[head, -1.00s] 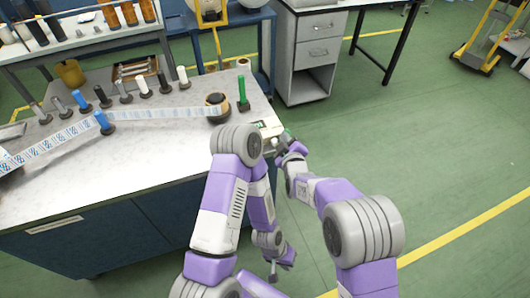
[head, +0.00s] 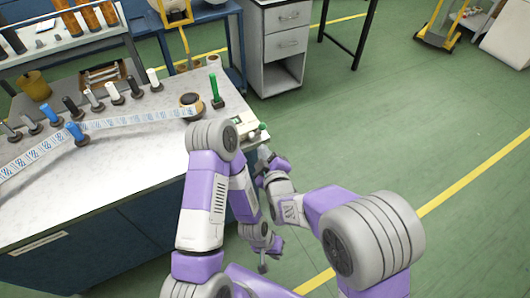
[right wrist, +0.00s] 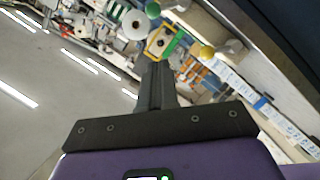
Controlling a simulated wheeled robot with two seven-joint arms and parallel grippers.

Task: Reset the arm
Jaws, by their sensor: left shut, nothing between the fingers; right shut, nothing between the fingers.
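My right arm reaches in from the right of the head view, with its gripper (head: 264,158) just off the bench's right end, near a small control box (head: 246,127) with a green knob. The fingers look closed and empty in the right wrist view (right wrist: 156,82). My left arm stands bent in front of the bench. Its gripper (head: 263,262) hangs lower, beside the bench over the floor, shut and empty. The left fingertips are small and hard to make out.
The bench (head: 110,190) carries a printed label web (head: 115,122), a brown-cored roll (head: 191,103), a green post (head: 215,90) and several coloured spindles. A drawer cabinet (head: 280,50) stands behind. A yellow trolley (head: 440,30) is far right. The green floor at right is clear.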

